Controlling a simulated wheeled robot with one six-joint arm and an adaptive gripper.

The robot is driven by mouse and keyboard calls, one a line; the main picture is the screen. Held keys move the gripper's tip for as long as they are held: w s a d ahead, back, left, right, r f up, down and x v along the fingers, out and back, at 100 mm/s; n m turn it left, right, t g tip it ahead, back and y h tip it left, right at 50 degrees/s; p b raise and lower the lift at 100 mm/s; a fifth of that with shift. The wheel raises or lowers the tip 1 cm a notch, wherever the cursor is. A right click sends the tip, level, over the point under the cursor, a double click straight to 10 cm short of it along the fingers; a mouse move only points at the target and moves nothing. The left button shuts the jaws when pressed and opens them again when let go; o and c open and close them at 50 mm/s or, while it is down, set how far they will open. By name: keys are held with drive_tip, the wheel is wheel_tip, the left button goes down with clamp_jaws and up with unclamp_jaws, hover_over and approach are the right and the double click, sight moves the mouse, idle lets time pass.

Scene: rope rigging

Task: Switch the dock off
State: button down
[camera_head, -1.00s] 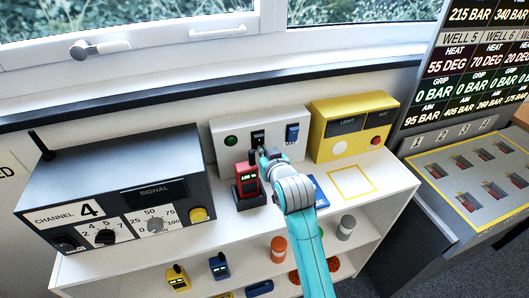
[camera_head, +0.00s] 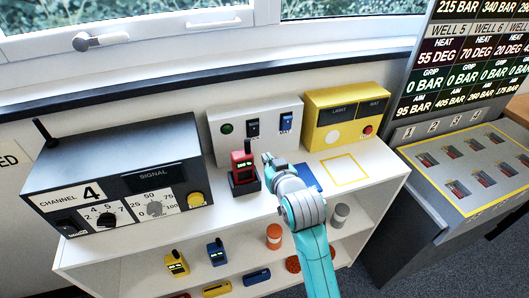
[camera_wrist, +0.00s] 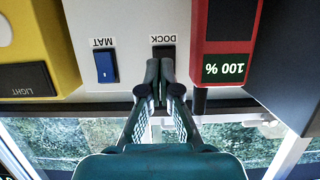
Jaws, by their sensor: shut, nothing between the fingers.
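The white switch panel (camera_head: 268,143) stands at the back of the shelf top. Its black DOCK switch (camera_head: 252,127) shows between a green lamp (camera_head: 227,129) and the blue MAT switch (camera_head: 286,122). My gripper (camera_head: 267,158) is shut and empty, in front of and below the DOCK switch. In the upside-down wrist view, the shut fingertips (camera_wrist: 160,78) overlap the DOCK switch (camera_wrist: 163,52) and hide part of it. I cannot tell which way the rocker is tipped, or whether the fingertips touch it. The MAT switch (camera_wrist: 106,66) is clear of the fingers.
A red handset (camera_head: 243,162) reading 100 % stands in a black holder (camera_head: 244,184), close left of my gripper. A yellow box (camera_head: 345,120) stands right of the panel, a dark channel radio (camera_head: 115,175) left. A yellow-outlined square (camera_head: 345,170) is empty.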

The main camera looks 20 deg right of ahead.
drive_tip(key=s, duration=0.4)
drive_tip(key=shift+s, duration=0.4)
drive_tip(key=s+f, duration=0.7)
drive_tip(key=s, duration=0.3)
drive_tip(key=s+f, duration=0.6)
drive_tip(key=s, duration=0.5)
drive_tip(key=f+v, duration=0.2)
drive_tip(key=v, duration=0.9)
drive_tip(key=s+f+v, duration=0.1)
drive_tip(key=v, duration=1.1)
drive_tip(key=shift+f, duration=0.4)
